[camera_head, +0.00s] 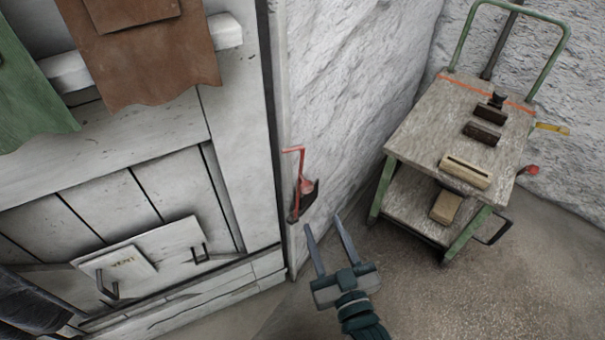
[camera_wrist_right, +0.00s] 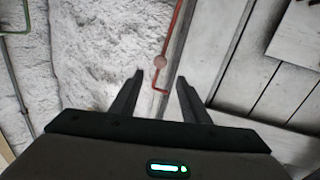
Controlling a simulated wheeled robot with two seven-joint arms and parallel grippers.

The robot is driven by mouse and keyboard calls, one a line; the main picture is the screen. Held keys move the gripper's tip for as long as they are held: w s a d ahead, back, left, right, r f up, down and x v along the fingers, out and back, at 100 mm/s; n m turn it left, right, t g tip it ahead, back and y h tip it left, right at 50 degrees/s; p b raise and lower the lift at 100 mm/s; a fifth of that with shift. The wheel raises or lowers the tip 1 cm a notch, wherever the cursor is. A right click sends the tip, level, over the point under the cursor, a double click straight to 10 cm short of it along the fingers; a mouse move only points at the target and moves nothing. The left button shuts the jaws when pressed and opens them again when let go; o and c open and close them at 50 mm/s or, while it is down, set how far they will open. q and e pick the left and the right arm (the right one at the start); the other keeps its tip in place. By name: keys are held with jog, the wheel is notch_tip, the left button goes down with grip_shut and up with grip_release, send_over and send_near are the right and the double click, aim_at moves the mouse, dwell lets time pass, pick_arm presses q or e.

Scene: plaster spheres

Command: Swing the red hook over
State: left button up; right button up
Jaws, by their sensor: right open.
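The red hook (camera_head: 301,178) is a thin bent rod with a round pivot, mounted on the pale door post beside the plaster wall. A dark bracket sits behind its lower part. In the right wrist view the red hook (camera_wrist_right: 174,40) runs down past its round pivot to a short bent end between my fingertips in the picture. My right gripper (camera_head: 324,222) is open and empty, below and right of the hook in the head view. It also shows open in the right wrist view (camera_wrist_right: 158,80). I cannot tell its distance from the hook. My left gripper is not in view.
A white panelled door (camera_head: 130,190) with a VENT flap (camera_head: 122,262) and handles fills the left. Brown (camera_head: 150,55) and green cloths hang above it. A green-framed cart (camera_head: 425,125) with blocks stands at the right. The floor between cart and door is clear.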

aim_at(304, 179)
jog(key=p+x, duration=0.2)
jog(key=x, duration=1.3)
jog(key=shift+w+a, duration=0.1)
jog(key=shift+w, duration=0.15)
jog(key=shift+w+a+p, duration=0.2)
jog(key=shift+w+p, duration=0.1)
jog(key=shift+w, duration=0.3)
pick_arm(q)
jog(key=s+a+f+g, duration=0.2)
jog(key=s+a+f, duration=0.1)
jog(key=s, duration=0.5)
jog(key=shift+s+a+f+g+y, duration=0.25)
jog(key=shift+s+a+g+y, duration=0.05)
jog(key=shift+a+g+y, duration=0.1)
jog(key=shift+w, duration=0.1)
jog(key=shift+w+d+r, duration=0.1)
pick_arm(e)
grip_shut()
